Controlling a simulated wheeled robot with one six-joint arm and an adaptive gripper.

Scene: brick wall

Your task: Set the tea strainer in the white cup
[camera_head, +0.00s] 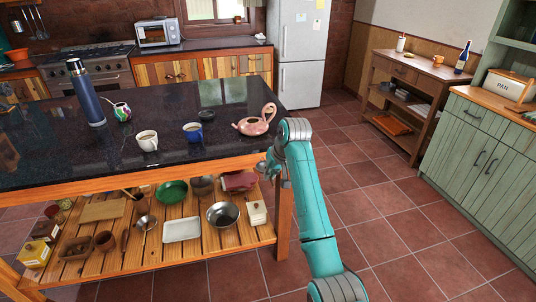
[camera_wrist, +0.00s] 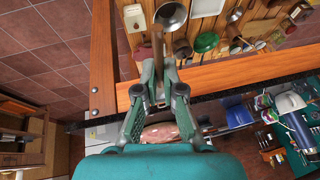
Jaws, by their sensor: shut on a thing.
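The white cup (camera_head: 147,141) stands upright on the dark counter near its front edge. It also shows at the right of the wrist view (camera_wrist: 287,103). My gripper (camera_head: 272,168) is off the counter's right front corner, well right of the cup. In the wrist view my gripper (camera_wrist: 158,82) is shut on a slim brown piece, which looks like the handle of the tea strainer (camera_wrist: 157,47). The strainer's bowl cannot be made out clearly.
A pink teapot (camera_head: 254,122), a blue mug (camera_head: 193,132) and a small dark dish (camera_head: 206,115) stand between my gripper and the white cup. The lower shelf holds bowls and a tray.

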